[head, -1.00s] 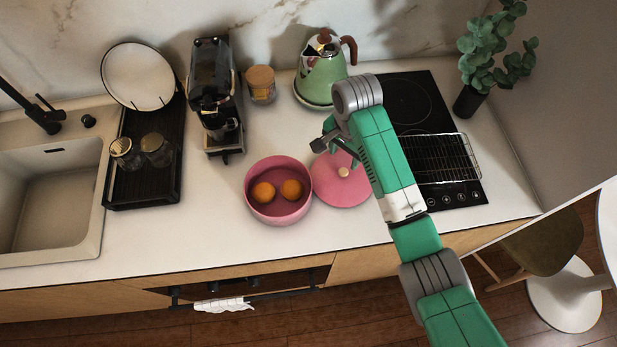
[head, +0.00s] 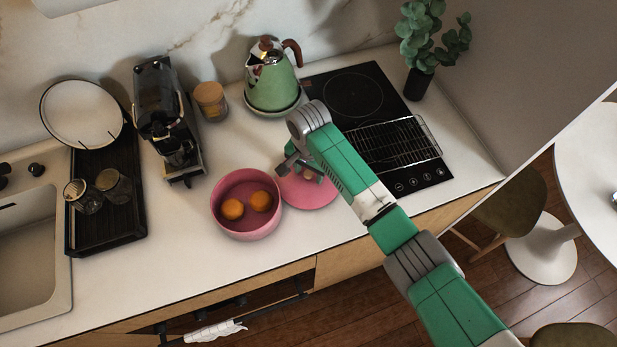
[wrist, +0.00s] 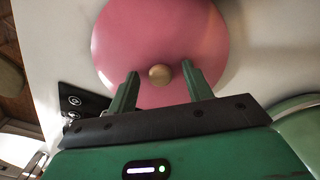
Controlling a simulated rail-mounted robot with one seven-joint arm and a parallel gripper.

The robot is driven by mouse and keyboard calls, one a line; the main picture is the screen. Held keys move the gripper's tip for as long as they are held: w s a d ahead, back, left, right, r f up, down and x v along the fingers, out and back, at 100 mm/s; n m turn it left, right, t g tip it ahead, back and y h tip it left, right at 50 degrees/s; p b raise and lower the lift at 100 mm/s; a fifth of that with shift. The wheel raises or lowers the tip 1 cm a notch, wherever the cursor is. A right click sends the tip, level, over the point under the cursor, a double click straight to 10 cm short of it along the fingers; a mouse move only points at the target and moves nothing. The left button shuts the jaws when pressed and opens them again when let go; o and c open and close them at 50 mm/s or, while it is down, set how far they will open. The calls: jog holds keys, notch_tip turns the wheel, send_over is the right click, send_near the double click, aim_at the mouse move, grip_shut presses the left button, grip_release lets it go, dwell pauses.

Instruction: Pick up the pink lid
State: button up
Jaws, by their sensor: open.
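The pink lid (head: 312,195) lies flat on the white counter, just right of the pink bowl, partly hidden by my arm in the head view. In the wrist view the pink lid (wrist: 165,40) fills the upper middle, with a round tan knob (wrist: 160,75) at its centre. My gripper (wrist: 160,82) is open over the lid. Its two green fingers appear on either side of the knob, with gaps to both sides. I cannot tell how far the fingertips are above the lid. In the head view my gripper (head: 300,168) is over the lid's far left part.
The pink bowl (head: 220,222) with two oranges (head: 232,209) stands beside the lid. A green kettle (head: 272,82) is behind, and a black cooktop with a wire rack (head: 405,145) is to the right. The counter in front of the lid is clear.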

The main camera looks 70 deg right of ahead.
aim_at(309, 173)
grip_shut()
jog(key=shift+r, duration=0.1)
notch_tip(309, 173, up, 10)
jog(key=p, duration=0.1)
